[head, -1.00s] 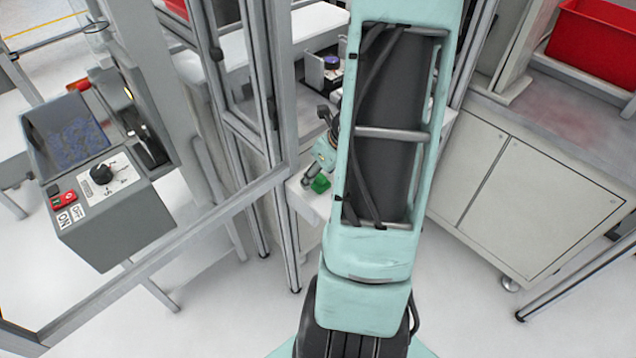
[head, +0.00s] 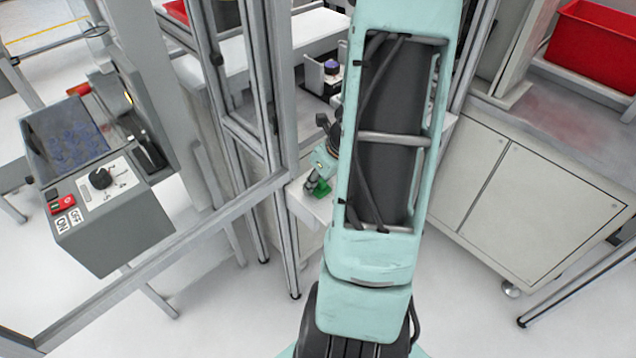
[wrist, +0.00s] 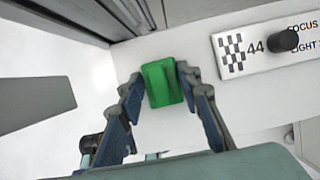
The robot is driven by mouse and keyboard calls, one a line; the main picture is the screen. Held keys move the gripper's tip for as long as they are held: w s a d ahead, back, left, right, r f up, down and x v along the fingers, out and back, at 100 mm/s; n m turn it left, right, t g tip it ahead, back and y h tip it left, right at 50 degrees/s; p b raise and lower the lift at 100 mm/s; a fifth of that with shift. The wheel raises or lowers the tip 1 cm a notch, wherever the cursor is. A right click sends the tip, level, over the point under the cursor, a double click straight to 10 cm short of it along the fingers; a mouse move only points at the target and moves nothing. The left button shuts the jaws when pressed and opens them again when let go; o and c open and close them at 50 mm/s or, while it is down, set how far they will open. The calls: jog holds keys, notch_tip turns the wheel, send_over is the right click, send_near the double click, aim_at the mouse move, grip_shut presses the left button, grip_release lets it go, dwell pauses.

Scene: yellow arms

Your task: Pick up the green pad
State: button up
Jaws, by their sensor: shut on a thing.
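The green pad (wrist: 161,84) sits between the two fingertips of my gripper (wrist: 158,88) in the wrist view. The fingers touch it on its left and right sides, so my gripper is shut on it. In the head view the green pad (head: 321,189) shows small just below my gripper (head: 313,185), over a white surface (head: 306,205). I cannot tell whether the pad still rests on that surface. My own arm hides much of the area to the right of it.
A panel with a checker mark and a black knob (wrist: 284,42) lies right of the pad. Metal frame posts (head: 283,230) stand close on the left. A grey control box (head: 110,215) is further left. A white cabinet (head: 520,210) and red bin (head: 595,45) are right.

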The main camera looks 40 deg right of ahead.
jog(key=shift+r, duration=0.15)
jog(key=shift+r, duration=0.25)
notch_tip(320, 180, up, 2)
jog(key=shift+r+p, duration=0.2)
jog(key=shift+p, duration=0.6)
jog(key=s+r+p, duration=0.2)
jog(key=s+r, duration=0.7)
jog(key=s, duration=0.5)
jog(key=shift+r, duration=0.4)
jog(key=o, duration=0.5)
jog(key=c, duration=0.4)
